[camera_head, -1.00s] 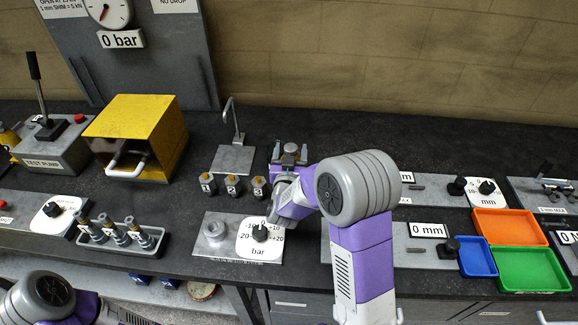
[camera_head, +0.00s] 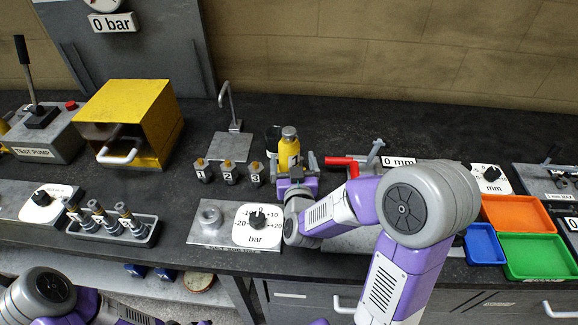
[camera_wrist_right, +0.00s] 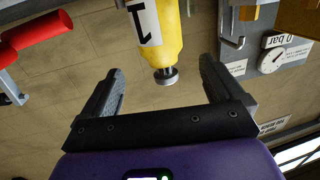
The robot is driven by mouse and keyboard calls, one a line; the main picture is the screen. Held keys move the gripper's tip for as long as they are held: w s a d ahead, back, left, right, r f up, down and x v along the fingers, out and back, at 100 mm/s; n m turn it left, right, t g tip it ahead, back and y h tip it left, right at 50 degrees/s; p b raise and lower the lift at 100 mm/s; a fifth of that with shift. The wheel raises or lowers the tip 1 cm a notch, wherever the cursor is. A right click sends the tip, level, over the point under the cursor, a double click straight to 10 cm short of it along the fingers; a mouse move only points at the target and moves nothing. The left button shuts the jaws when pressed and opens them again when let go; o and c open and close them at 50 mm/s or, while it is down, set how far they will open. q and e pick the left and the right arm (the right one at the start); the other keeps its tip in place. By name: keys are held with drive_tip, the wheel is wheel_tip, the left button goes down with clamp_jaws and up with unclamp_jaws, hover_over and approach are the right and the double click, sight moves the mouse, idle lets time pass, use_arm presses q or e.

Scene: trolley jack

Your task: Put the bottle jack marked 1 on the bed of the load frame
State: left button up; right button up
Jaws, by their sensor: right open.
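The bottle jack marked 1 is a yellow bottle with a silver cap (camera_head: 289,148), upright on the dark bench behind my right gripper. In the right wrist view the jack (camera_wrist_right: 160,35) shows a white label with a black 1, ahead of the fingers and roughly between their lines. My right gripper (camera_head: 296,166) is open; its two fingers (camera_wrist_right: 158,92) have an empty gap. A yellow box-like frame (camera_head: 126,108) with a white handle stands at left, probably the load frame; its bed is hidden. My left arm shows at lower left, its gripper out of view.
Three small weights marked 1, 2 and 3 (camera_head: 228,173) stand left of the jack. A grey stand with a hook (camera_head: 230,147) lies between jack and frame. Coloured trays (camera_head: 535,257) are at right.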

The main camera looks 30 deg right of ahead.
sight(290, 146)
drive_tip(key=shift+w+d, duration=0.2)
drive_tip(key=shift+w, duration=0.1)
drive_tip(key=x, duration=0.7)
drive_tip(key=shift+a+b, duration=0.15)
drive_tip(key=shift+b, duration=0.15)
clamp_jaws()
drive_tip(key=shift+w+r, duration=0.15)
drive_tip(key=shift+r, duration=0.2)
